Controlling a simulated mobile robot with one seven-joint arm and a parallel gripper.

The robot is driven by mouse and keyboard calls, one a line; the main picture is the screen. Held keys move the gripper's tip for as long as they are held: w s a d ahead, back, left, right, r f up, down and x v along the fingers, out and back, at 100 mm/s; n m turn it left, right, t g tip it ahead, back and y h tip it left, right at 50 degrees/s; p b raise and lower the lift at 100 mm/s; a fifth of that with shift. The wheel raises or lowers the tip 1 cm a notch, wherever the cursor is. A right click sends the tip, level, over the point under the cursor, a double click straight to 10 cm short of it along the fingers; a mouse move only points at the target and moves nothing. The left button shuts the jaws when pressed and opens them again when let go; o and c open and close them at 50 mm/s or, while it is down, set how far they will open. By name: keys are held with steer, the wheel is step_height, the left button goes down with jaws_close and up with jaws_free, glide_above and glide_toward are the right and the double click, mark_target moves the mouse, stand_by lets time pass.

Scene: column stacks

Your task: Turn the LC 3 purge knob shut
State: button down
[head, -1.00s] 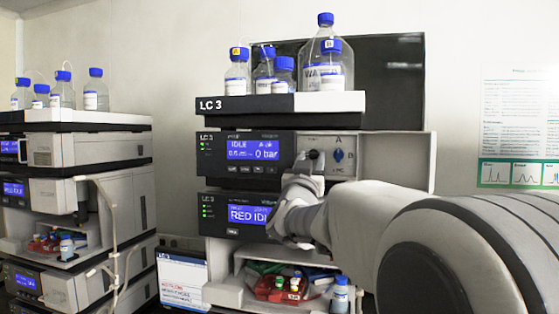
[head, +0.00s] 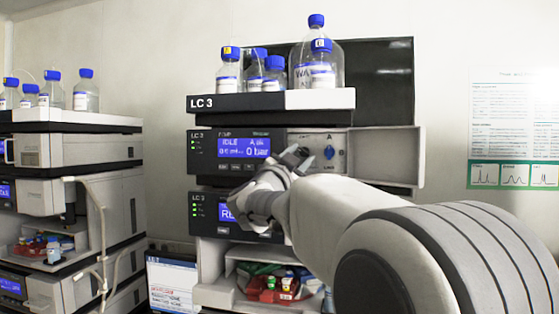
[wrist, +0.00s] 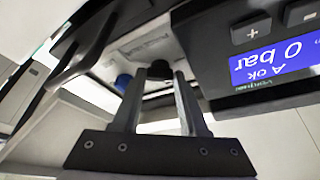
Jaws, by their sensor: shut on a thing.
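The LC 3 pump module (head: 206,164) shows a blue screen reading 0 bar. On the panel to its right, the black purge knob (wrist: 160,70) sits between my fingertips in the wrist view. My gripper (wrist: 158,80) is shut on it. In the head view my gripper (head: 297,158) reaches the panel from below and largely hides the knob. A blue selector knob (head: 329,153) is just right of it, marked A and B; it also shows in the wrist view (wrist: 123,82). I cannot read the purge knob's angle.
An open panel door (head: 385,156) stands right of the knobs, near my arm. Solvent bottles (head: 318,75) stand on the tray (head: 320,99) above. A module with red vial racks (head: 272,295) is below. Another instrument stack (head: 105,152) stands at the left.

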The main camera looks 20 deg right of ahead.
steer(key=m+g, duration=0.1)
steer(key=m, duration=0.1)
steer(key=m+g+p, duration=0.1)
steer(key=m, duration=0.1)
steer(key=m+g, duration=0.1)
steer(key=m, duration=0.2)
steer(key=shift+w+a+r, duration=0.15)
steer(key=shift+r, duration=0.2)
steer(key=m+g+p, duration=0.1)
steer(key=m, duration=0.1)
steer(key=m+p, duration=0.1)
steer(key=m, duration=0.2)
steer(key=shift+r+m+g+y, duration=0.1)
steer(key=shift+m+g+y, duration=0.2)
steer(key=shift+g+y, duration=0.1)
steer(key=c, duration=0.7)
jaws_free()
